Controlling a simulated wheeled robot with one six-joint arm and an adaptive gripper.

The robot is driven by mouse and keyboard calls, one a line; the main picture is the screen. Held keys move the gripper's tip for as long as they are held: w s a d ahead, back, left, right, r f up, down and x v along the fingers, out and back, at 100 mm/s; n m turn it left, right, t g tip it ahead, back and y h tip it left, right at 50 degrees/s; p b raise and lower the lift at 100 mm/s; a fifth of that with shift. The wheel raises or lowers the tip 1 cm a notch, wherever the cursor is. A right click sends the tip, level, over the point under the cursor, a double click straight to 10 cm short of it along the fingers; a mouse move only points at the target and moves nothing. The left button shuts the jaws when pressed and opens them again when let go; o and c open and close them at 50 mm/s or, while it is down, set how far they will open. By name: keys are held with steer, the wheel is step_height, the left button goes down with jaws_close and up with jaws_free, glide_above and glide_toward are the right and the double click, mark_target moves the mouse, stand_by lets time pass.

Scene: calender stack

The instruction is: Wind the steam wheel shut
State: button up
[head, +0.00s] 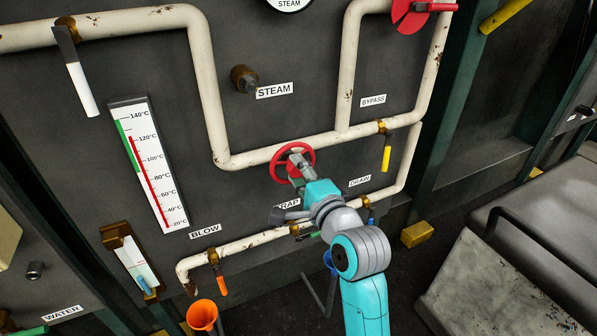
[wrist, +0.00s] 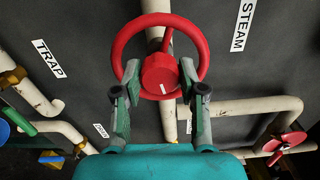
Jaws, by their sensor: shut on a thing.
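A red handwheel (head: 293,147) sits on the cream pipe in the middle of the head view, and I take it to be the steam wheel. It fills the upper middle of the wrist view (wrist: 158,68), with a white mark on its hub. My gripper (wrist: 160,88) has one finger on each side of the hub, within the lower part of the rim, and is shut on the wheel. In the head view my gripper (head: 298,168) covers the wheel's lower part. A "STEAM" label (head: 274,90) is on the dark panel above it, beside a brass fitting.
A thermometer board (head: 148,165) hangs at the left. A yellow-handled valve (head: 386,158) is right of the wheel, and an orange funnel (head: 202,314) stands below. Another red wheel (head: 408,16) is at the top right. Cream pipes (head: 207,90) run close around the wheel.

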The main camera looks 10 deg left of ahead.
steer(key=shift+m, duration=1.1)
steer(key=o, duration=1.1)
steer(key=shift+o, duration=0.2)
steer(key=shift+s+d, duration=0.1)
steer(key=v, duration=1.1)
steer(key=shift+s+d, duration=0.25)
steer(key=shift+s, duration=0.05)
